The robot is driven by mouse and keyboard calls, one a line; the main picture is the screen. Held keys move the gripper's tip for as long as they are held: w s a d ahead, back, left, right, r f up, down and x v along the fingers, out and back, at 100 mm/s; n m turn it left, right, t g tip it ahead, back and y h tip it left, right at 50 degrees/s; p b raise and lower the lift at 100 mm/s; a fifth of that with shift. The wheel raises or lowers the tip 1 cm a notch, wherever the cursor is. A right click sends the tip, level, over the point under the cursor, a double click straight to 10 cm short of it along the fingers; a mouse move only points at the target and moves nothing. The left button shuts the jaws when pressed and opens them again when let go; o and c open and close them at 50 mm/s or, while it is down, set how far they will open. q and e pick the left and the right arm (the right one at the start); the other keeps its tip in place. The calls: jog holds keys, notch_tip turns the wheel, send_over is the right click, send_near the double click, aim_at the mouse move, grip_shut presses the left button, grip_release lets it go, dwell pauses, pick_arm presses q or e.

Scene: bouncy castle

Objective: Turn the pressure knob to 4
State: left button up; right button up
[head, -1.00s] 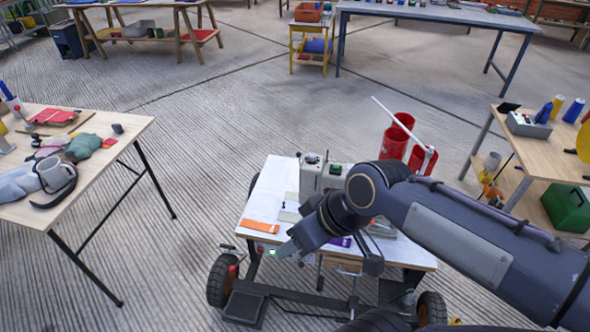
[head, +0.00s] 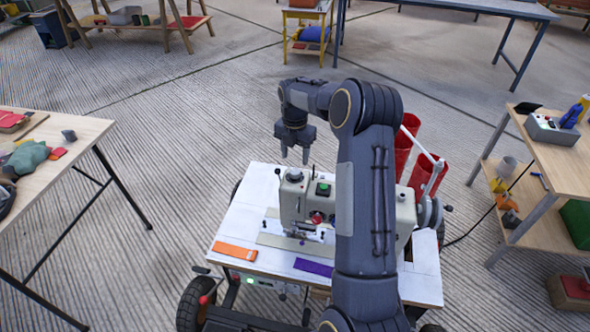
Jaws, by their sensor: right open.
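A cream sewing machine (head: 295,206) stands on a white-topped wheeled cart (head: 235,222). On top of its head, at the left end, is a small round knob (head: 294,174), which I take for the pressure knob; its marks are too small to read. My right gripper (head: 295,158) points down with its two fingers apart and empty. In the picture it appears just above the knob and apart from it. My right arm hides the middle of the machine. My left gripper is not in view.
A green button (head: 323,188) and a red knob (head: 317,217) are on the machine's head. Orange (head: 235,251) and purple (head: 314,266) strips lie on the cart. Red cylinders (head: 433,166) stand behind the machine. Wooden tables flank the cart, with open floor between.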

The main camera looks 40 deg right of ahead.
aim_at(295, 171)
notch_tip(295, 171, down, 6)
jog(key=shift+f, duration=0.1)
jog(key=shift+c, duration=0.4)
jog(key=c, duration=0.9)
